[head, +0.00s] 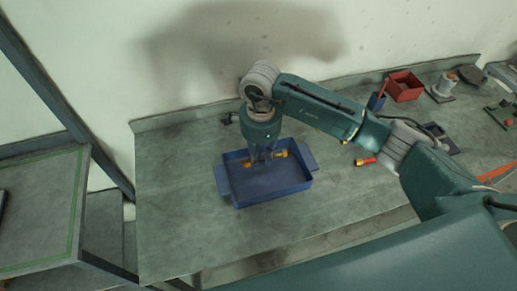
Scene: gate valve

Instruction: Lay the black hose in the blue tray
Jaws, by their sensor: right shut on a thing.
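The blue tray (272,197) stands on the grey-green workbench, with a handle tab at each end. My right gripper (263,161) points down into the tray at its back side and is shut on a short piece with yellow ends (281,155). I take this piece to be the black hose, but the fingers hide its middle and little black shows. It lies across the fingers, low inside the tray walls. I cannot tell whether it touches the tray floor. My left gripper is not in view.
A red bin (404,87) stands at the back right, with a red-and-yellow tool (365,161) on the bench nearer the tray. A small dark item (226,118) lies at the back edge. The bench left of and in front of the tray is clear.

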